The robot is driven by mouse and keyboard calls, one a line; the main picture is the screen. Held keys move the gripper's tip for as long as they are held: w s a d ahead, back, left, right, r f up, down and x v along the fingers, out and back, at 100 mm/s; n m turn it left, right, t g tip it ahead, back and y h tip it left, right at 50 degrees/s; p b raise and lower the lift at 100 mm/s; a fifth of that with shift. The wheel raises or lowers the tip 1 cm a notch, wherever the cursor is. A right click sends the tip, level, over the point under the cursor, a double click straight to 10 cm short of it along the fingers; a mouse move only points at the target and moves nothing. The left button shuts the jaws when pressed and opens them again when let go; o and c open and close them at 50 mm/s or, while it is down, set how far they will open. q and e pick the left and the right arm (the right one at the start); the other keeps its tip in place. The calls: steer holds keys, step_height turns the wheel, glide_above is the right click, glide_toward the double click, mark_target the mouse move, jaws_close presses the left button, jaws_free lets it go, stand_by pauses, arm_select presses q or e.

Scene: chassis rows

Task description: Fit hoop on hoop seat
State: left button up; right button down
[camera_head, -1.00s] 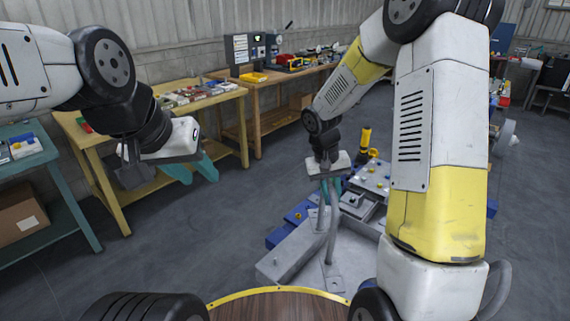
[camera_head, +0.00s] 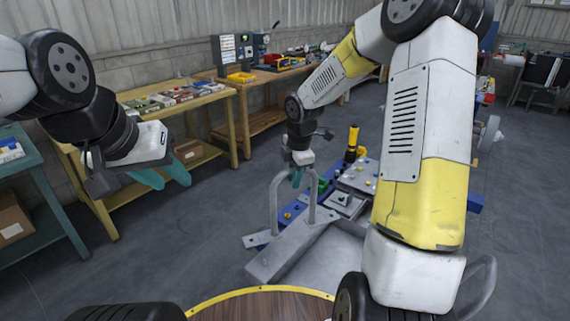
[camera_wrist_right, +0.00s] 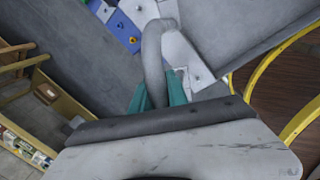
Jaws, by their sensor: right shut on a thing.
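The hoop (camera_head: 275,203) is a grey bent tube shaped like an upside-down U, with flat foot plates. My right gripper (camera_head: 298,177) is shut on the hoop's upper part, and the legs hang down roughly upright. In the right wrist view the hoop (camera_wrist_right: 152,62) passes between the teal fingers (camera_wrist_right: 160,90), and one foot plate (camera_wrist_right: 190,66) shows. The hoop is over or beside the grey chassis beam (camera_head: 285,256); I cannot tell whether its feet touch. I cannot make out the hoop seat. My left gripper (camera_head: 164,178) is open and empty, well left of the hoop.
A yellow workbench (camera_head: 195,98) stands behind my left gripper and a teal bench (camera_head: 45,185) at far left. The floor between is clear.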

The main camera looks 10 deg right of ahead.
steer(key=shift+w+a+f+n+g+y, duration=0.15)
steer(key=shift+w+f+n, duration=0.2)
steer(key=shift+n, duration=0.6)
steer(key=shift+w+a+f+n+g+y, duration=0.1)
steer(key=shift+w+f+n+y, duration=0.3)
steer(key=shift+n, duration=0.6)
steer(key=shift+w+a+f+n+g+h, duration=0.15)
steer(key=shift+f+n, duration=0.35)
steer(key=shift+n, duration=0.45)
steer(key=shift+w+d+f, duration=0.1)
steer(key=shift+d+f, duration=0.1)
steer(key=shift+f, duration=1.85)
steer(key=c, duration=1.2)
jaws_free()
step_height(320, 180, up, 8)
steer(key=s+d, duration=0.1)
steer(key=shift+f, duration=0.15)
